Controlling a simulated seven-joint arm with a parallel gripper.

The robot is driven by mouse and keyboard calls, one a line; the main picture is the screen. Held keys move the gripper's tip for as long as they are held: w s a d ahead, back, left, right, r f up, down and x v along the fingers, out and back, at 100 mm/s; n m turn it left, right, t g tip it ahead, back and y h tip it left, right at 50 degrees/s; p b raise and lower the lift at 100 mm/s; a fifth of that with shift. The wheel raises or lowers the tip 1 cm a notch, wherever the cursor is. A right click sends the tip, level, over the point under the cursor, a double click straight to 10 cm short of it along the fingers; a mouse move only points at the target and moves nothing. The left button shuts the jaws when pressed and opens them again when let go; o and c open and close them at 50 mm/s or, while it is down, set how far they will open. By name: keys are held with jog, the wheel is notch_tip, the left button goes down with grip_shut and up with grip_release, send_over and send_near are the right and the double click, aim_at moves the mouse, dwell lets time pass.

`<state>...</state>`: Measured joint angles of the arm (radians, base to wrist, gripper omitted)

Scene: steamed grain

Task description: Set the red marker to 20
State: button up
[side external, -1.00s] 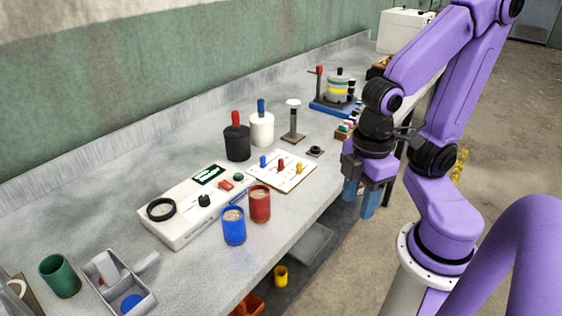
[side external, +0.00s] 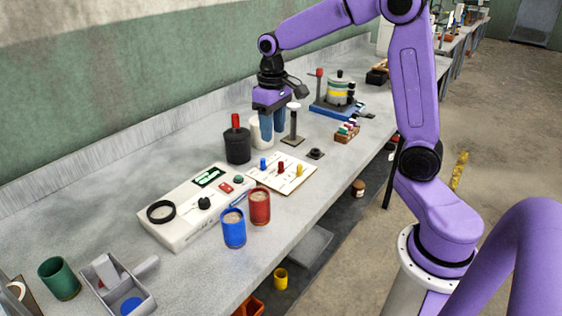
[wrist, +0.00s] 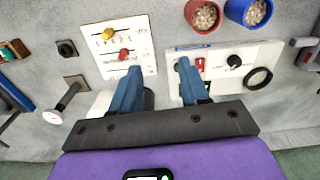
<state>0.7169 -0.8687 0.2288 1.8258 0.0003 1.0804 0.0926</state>
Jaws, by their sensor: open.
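The red marker (side external: 281,167) stands on a white scale board (side external: 293,183), between a blue marker (side external: 263,163) and a yellow marker (side external: 299,169). In the wrist view the red marker (wrist: 123,54) sits on a line of the board (wrist: 138,24), with the yellow marker (wrist: 109,34) beside it. Printed marks there are too small to read. The blue marker is not visible in the wrist view. My gripper (side external: 272,138) is open and empty, pointing down behind the board near the white canister. In the wrist view its blue fingers (wrist: 159,66) are apart, short of the red marker.
A black canister (side external: 237,145) with a red knob and a white canister (side external: 256,130) stand behind the board. A grey post (side external: 294,125) stands right of my fingers. A white device (side external: 180,222), a blue cup (side external: 233,230) and a red cup (side external: 260,207) lie left and in front.

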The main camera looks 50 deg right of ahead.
aim_at(280, 162)
jog(key=w+d+f+m, duration=0.1)
jog(key=w+d+m, duration=0.35)
jog(key=d, duration=0.55)
jog(key=shift+n, duration=0.45)
jog(key=f, duration=1.7)
jog(key=shift+w+f, duration=0.1)
jog(key=shift+w, duration=0.2)
grip_shut()
jog(key=shift+a, duration=0.1)
